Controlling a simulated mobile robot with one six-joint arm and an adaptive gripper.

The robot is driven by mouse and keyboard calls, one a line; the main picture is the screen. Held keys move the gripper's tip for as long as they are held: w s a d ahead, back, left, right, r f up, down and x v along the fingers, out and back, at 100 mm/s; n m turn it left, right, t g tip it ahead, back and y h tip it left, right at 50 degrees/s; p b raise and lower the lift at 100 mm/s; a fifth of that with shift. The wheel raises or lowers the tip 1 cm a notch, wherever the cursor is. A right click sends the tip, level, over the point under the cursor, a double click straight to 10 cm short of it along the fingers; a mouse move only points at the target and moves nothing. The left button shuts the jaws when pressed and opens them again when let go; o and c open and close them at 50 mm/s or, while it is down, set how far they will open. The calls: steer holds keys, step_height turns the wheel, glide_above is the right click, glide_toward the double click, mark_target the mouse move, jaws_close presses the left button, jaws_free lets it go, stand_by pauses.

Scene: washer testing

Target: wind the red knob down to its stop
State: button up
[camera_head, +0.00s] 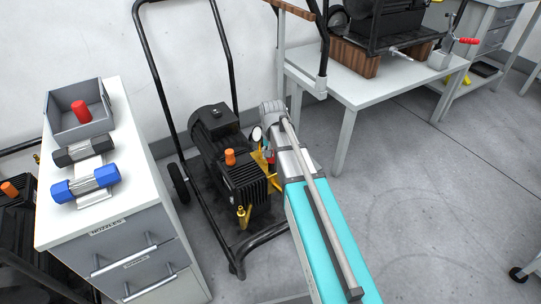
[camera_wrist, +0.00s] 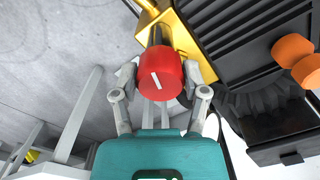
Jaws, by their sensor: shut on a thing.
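The red knob (camera_wrist: 158,76) shows large in the wrist view, with a white mark on its face. Behind it are a dark stem and a gold fitting (camera_wrist: 181,38) on the black ribbed pump. My gripper (camera_wrist: 160,84) has one finger on each side of the knob and is shut on it. In the head view the knob shows as a small bit of red (camera_head: 269,156) beside the pump (camera_head: 247,184), largely covered by my arm. How far the knob stands from its stop cannot be told.
An orange cap (camera_head: 230,157) tops the pump, which sits on a black wheeled cart (camera_head: 250,244) with a tall handle. A drawer cabinet (camera_head: 120,225) stands left, holding a grey bin (camera_head: 78,121) and filters. A workbench (camera_head: 360,90) stands behind right. Open floor lies at right.

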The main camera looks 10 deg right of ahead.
steer(key=shift+w+d+n, duration=0.1)
steer(key=shift+n, duration=0.9)
steer(key=shift+w+d+n, duration=0.1)
steer(key=shift+n, duration=0.9)
steer(key=o, duration=1)
steer(key=shift+c, duration=0.2)
steer(key=shift+o, duration=0.9)
steer(key=shift+s+a, duration=0.1)
